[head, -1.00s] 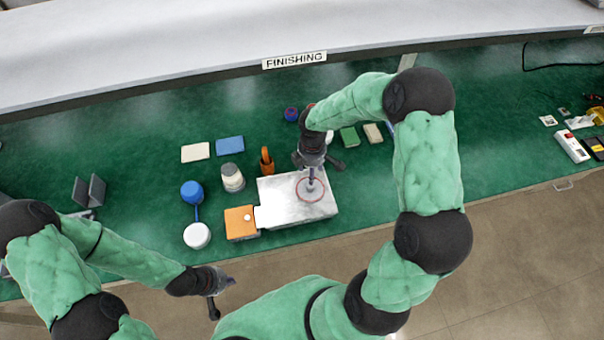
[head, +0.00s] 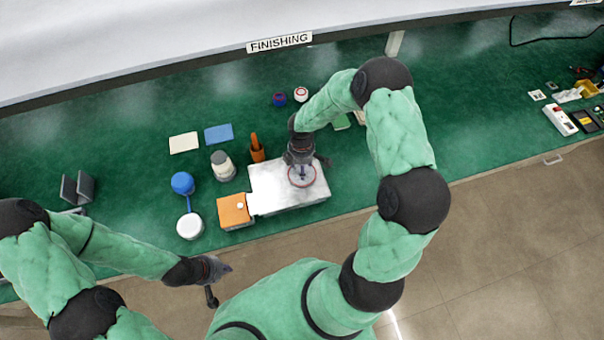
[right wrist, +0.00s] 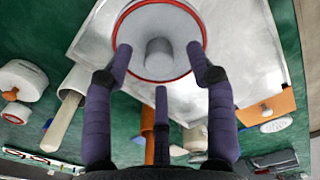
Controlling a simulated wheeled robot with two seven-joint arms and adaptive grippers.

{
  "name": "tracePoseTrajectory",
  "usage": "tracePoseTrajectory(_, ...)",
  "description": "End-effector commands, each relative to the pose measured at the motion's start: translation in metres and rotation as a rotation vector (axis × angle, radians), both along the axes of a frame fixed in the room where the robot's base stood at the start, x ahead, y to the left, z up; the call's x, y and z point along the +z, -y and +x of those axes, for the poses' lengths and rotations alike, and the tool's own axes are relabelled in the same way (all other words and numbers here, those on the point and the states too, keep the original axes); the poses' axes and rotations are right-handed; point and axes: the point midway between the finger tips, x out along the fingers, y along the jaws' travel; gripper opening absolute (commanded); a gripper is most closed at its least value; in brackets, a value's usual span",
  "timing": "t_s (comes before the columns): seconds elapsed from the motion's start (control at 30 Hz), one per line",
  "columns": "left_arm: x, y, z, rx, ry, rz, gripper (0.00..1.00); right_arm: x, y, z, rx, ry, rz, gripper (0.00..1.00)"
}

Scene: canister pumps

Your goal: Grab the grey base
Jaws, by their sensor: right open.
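The grey base is a round disc with a red rim and a grey central stub (right wrist: 158,52); in the head view it (head: 309,180) lies on a silver metal block (head: 271,205). My right gripper (right wrist: 160,51) is open above it, with two fingertips apart on either side of the stub and a third finger below. Whether any finger touches the disc I cannot tell. In the head view my right gripper (head: 302,169) partly covers the base. My left gripper (head: 221,283) is open and empty, over the floor in front of the bench.
An orange block (head: 233,212) adjoins the silver block's left end. An orange-brown holder (head: 257,155), a cream-topped canister (head: 222,166), a blue-and-white piece (head: 182,184) and a blue pad (head: 219,134) stand nearby on the green bench (head: 120,170).

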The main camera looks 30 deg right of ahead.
Motion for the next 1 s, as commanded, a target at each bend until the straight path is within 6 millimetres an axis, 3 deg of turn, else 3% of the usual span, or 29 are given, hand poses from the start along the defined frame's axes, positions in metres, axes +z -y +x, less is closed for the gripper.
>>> tracePoseTrajectory(0.1,-0.002,0.0,0.0,0.0,0.0,0.0,0.0,-0.0123,0.0003,0.0,-0.001,-0.001,0.0,0.56)
tracePoseTrajectory(0.33,-0.0016,0.0,0.0,0.0,0.0,0.0,0.0,-0.0126,0.0003,0.0002,-0.001,0.001,0.0,0.53)
tracePoseTrajectory(0.5,-0.0016,0.0,0.0,0.0,0.0,0.0,0.0,-0.0126,0.0002,0.0001,-0.001,0.001,0.0,0.05)
tracePoseTrajectory(0.53,-0.0016,0.0,0.0,0.0,0.0,0.0,0.0,-0.0126,0.0002,0.0001,-0.001,0.001,0.0,0.0)
tracePoseTrajectory(1.0,-0.0013,0.0,0.0001,0.0,0.0,0.0,0.0,-0.0092,0.0002,0.0004,-0.001,0.001,0.0,0.0)
